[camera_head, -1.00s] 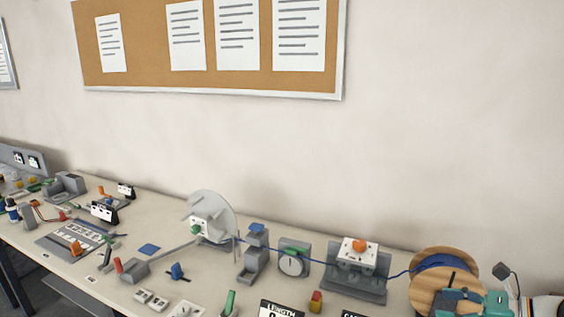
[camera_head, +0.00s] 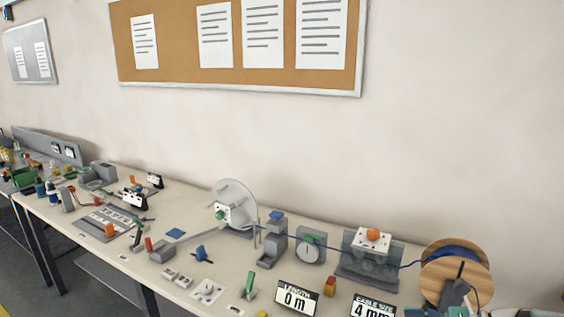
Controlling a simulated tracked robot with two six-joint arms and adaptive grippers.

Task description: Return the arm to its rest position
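A dark grey angular part (camera_head: 455,293) shows in front of the wooden cable spool (camera_head: 483,268) at the bottom right. It may be my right gripper, but its fingers cannot be made out. Teal parts (camera_head: 458,311) show below it, cut off by the bottom edge; they look like pieces of an arm. Nothing seen there is clearly held. My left gripper and arm are not in view.
A long workbench (camera_head: 185,198) runs along the wall. It carries a grey disc reel (camera_head: 238,203), a dial gauge (camera_head: 310,249), a grey unit with an orange knob (camera_head: 372,236), and signs reading "LENGTH 0 m" (camera_head: 296,298) and "CABLE SIZE 4 mm" (camera_head: 373,307). A blue cable reaches the spool.

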